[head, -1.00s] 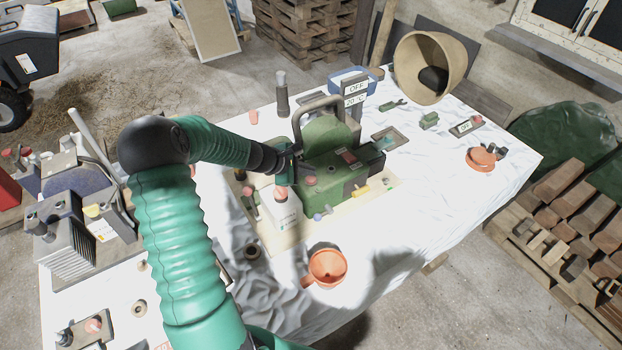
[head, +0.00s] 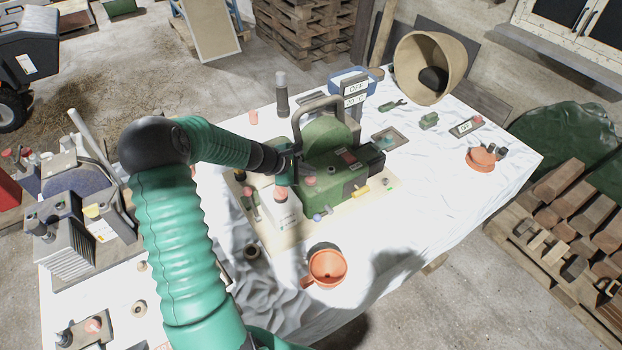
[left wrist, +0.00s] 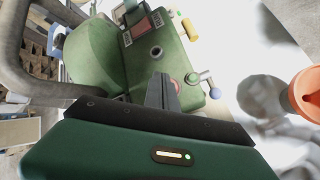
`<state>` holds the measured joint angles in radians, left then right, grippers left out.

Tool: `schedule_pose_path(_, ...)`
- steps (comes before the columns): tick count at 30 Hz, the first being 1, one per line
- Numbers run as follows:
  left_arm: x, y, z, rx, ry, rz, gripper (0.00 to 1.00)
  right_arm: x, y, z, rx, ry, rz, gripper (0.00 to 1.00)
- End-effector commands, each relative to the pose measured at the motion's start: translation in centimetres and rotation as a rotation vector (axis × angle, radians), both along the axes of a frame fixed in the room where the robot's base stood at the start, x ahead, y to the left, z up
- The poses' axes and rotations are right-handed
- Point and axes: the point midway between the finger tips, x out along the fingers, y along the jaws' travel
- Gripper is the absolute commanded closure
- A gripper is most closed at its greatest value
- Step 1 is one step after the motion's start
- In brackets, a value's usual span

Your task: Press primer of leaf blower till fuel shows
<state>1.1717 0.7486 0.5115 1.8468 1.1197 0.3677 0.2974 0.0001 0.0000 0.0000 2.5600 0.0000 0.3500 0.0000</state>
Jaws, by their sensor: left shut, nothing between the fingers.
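The green leaf blower (head: 325,185) with a grey loop handle stands on a pale board on the white-covered table. A similar red bulb (head: 310,181) shows on the front in the head view. My left gripper (head: 284,178) is at the blower's left side; its closed fingers (left wrist: 160,92) are empty and point at the body beside the red bulb. I cannot tell whether they touch it. No fuel is discernible. My right gripper is not in view.
A white bottle (head: 284,212) with a reddish cap stands directly below my left gripper. An orange cup (head: 327,268) sits in front of the board. A display post (head: 355,95) stands behind the blower. The cloth (head: 430,190) on the right is mostly clear.

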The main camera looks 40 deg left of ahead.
Motion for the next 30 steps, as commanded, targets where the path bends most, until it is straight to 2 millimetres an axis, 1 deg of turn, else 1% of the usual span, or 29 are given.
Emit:
schedule_pose_path(13, 0.0, 0.0, 0.0, 0.000, 0.000, 0.000, 1.00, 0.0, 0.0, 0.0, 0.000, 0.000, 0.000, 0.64)
schedule_pose_path(21, -0.1, -0.1, -0.8, 0.001, 0.000, -0.001, 1.00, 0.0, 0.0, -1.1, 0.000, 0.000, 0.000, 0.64)
schedule_pose_path(30, -0.1, -0.1, -0.7, 0.000, 0.000, 0.000, 1.00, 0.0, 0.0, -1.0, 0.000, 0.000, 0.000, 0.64)
